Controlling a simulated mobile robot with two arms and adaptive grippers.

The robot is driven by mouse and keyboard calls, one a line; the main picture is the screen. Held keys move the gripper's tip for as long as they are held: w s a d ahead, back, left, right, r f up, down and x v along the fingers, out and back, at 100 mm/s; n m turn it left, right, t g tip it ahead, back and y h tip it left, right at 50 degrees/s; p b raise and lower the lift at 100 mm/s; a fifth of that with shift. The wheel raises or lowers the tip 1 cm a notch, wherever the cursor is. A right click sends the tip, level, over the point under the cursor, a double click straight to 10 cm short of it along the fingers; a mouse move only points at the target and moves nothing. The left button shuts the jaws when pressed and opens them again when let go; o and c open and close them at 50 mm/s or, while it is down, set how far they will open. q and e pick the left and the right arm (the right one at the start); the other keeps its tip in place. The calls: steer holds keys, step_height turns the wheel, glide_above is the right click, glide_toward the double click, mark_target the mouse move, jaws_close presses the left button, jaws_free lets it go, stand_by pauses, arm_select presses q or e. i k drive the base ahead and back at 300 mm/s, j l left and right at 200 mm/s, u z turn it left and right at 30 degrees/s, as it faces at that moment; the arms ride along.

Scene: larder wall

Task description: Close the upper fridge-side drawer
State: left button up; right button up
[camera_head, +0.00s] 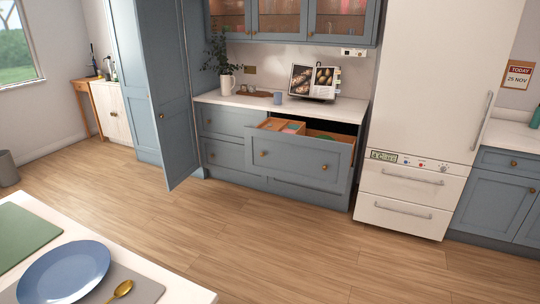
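The upper fridge-side drawer (297,164) is blue-grey with brass knobs and is pulled well out from the cabinet under the counter, just left of the white fridge (438,75). Neither of my grippers is in view.
A tall blue door (171,110) stands open at the left of the counter. A white table corner (150,283) with a blue plate (65,272) fills the bottom left. The wooden floor (300,245) before the drawer is clear.

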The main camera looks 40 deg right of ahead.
mark_target(299, 157)
steer(key=z, duration=1.55)
